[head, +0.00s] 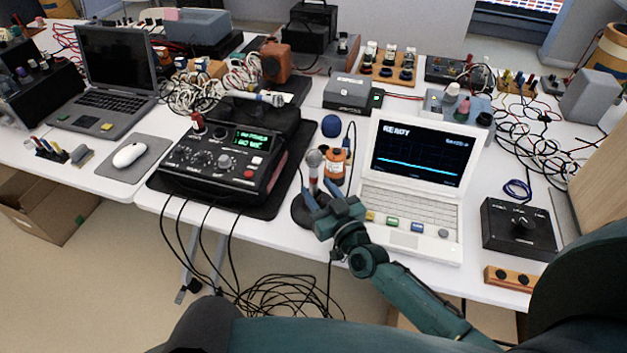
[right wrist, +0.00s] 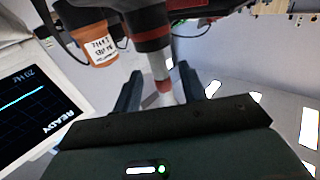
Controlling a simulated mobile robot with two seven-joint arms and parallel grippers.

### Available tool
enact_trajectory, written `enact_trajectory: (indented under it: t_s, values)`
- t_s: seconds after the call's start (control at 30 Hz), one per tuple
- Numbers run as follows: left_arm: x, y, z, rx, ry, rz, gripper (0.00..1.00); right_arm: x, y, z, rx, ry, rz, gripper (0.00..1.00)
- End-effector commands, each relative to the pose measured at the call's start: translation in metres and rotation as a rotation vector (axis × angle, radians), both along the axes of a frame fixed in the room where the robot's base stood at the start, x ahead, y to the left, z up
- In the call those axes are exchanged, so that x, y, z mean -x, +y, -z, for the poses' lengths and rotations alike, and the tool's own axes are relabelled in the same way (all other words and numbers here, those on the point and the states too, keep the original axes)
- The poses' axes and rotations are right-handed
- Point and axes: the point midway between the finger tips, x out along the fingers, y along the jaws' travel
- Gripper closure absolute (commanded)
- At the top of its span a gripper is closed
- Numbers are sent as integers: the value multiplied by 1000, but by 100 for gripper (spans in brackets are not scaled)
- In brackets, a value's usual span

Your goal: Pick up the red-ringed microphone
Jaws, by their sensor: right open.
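A microphone with a grey head (head: 314,158) stands upright on a round dark base (head: 300,212) at the front edge of the white table. In the right wrist view the microphone (right wrist: 152,40) appears upside down, with a red band on its dark body. My right gripper (head: 321,191) is open at the microphone, low on its shaft. In the right wrist view its two fingers (right wrist: 160,78) stand on either side of the pale lower part, with no clear grip on it. My left gripper is out of view.
An orange labelled bottle (head: 335,166) stands just behind the microphone, with a dark blue ball (head: 331,126) farther back. A white laptop (head: 418,160) reading READY is close on the right. A black control box (head: 222,160) is on the left. Another microphone (head: 262,98) lies behind it.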

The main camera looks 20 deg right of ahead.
Motion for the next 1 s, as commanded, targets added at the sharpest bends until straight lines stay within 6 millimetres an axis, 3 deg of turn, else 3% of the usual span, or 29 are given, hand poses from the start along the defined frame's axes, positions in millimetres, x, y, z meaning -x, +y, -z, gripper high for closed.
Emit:
enact_trajectory:
  t_s: [0.2, 0.47, 1.0]
  values:
    - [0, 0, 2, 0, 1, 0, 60, -27, 5, 1, 0, 0, 0, 58]
    - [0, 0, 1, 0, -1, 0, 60, -29, 6, 1, 0, 0, -1, 58]
    - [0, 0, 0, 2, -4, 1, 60, -29, 6, 1, 0, 0, -1, 100]
